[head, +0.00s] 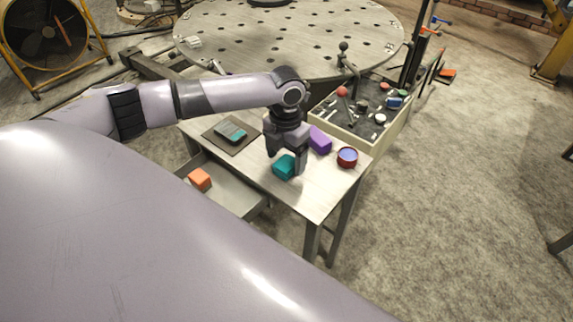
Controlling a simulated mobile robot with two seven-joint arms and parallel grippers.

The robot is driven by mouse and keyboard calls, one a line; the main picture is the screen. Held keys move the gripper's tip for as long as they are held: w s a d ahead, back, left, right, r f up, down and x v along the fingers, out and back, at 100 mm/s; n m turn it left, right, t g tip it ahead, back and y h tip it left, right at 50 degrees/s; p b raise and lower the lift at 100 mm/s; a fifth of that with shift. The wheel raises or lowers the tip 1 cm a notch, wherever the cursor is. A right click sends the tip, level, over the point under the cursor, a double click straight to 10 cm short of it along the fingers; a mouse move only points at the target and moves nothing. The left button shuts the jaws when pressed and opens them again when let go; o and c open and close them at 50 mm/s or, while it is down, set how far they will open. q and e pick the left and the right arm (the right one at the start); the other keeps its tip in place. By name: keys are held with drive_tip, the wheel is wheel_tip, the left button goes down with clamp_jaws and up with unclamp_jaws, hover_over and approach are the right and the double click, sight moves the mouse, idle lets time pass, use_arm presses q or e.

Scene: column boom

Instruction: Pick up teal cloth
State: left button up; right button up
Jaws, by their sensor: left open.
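The teal cloth (284,168) is a small block-like bundle on the light table (318,197), near its front edge. My left gripper (287,169) points down right over it, with one finger on either side as seen here. The gripper is open. I cannot tell whether the fingers touch the cloth. My right gripper does not show.
A purple block (320,140) and a red bowl, blue inside (347,157), stand right of the gripper. A device (231,132) lies on a dark mat at left. An orange block (200,178) is in the open drawer below. A crate (366,146) of items adjoins the table behind.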

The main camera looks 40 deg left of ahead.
sight(286, 162)
use_arm(q)
drive_tip(key=shift+f, duration=0.95)
drive_tip(key=c, duration=1)
drive_tip(key=shift+c, duration=0.2)
drive_tip(key=shift+r, duration=0.15)
wheel_tip(286, 162, up, 20)
drive_tip(key=shift+f+p, duration=0.1)
drive_tip(key=shift+p, duration=0.5)
